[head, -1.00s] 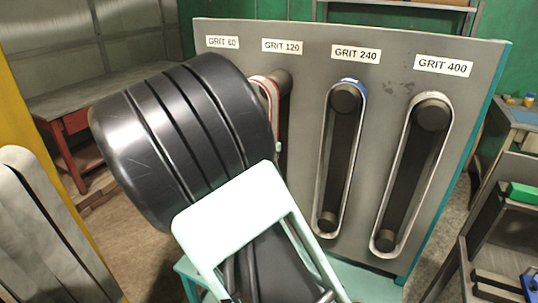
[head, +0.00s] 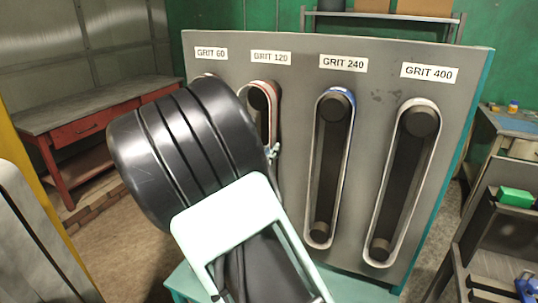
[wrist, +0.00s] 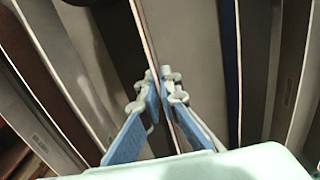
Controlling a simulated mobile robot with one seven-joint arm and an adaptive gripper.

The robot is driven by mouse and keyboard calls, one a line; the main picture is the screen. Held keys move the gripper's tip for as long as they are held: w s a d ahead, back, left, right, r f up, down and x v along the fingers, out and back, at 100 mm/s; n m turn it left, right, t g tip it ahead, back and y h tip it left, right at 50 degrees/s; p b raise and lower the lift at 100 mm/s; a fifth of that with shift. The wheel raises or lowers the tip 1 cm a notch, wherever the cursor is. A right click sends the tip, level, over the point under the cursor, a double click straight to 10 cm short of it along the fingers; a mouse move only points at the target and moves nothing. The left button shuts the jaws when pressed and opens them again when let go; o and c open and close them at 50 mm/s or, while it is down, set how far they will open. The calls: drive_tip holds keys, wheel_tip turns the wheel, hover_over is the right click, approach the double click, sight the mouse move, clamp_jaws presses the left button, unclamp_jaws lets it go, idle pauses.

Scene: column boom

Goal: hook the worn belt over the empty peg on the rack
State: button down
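The worn belt (head: 274,100), a loop with a red band, is at the peg (head: 258,98) under the GRIT 120 label on the rack (head: 385,80). In the head view its top curves over the peg's end; I cannot tell how far on it sits. My gripper (head: 272,152) is at the belt's right strand, partly behind my arm. In the wrist view my gripper (wrist: 161,76) has its fingertips close together on either side of a thin belt edge, and looks shut on it. The belt's lower part is hidden behind my arm.
A blue-topped belt (head: 341,97) hangs under GRIT 240 and a pale-edged belt (head: 428,106) under GRIT 400. The GRIT 60 position is mostly hidden by my arm. A red bench (head: 80,130) stands back left; a shelf unit (head: 505,235) stands at right.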

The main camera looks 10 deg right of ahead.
drive_tip(key=shift+b+x, duration=0.5)
drive_tip(key=shift+x, duration=1.85)
drive_tip(key=shift+w+d+f+b, duration=0.1)
drive_tip(key=shift+w+f+b, duration=0.05)
drive_tip(key=shift+f+b, duration=0.2)
drive_tip(key=c, duration=1.8)
unclamp_jaws()
drive_tip(key=shift+o, duration=0.2)
drive_tip(key=v, duration=0.7)
drive_tip(key=shift+p, duration=0.45)
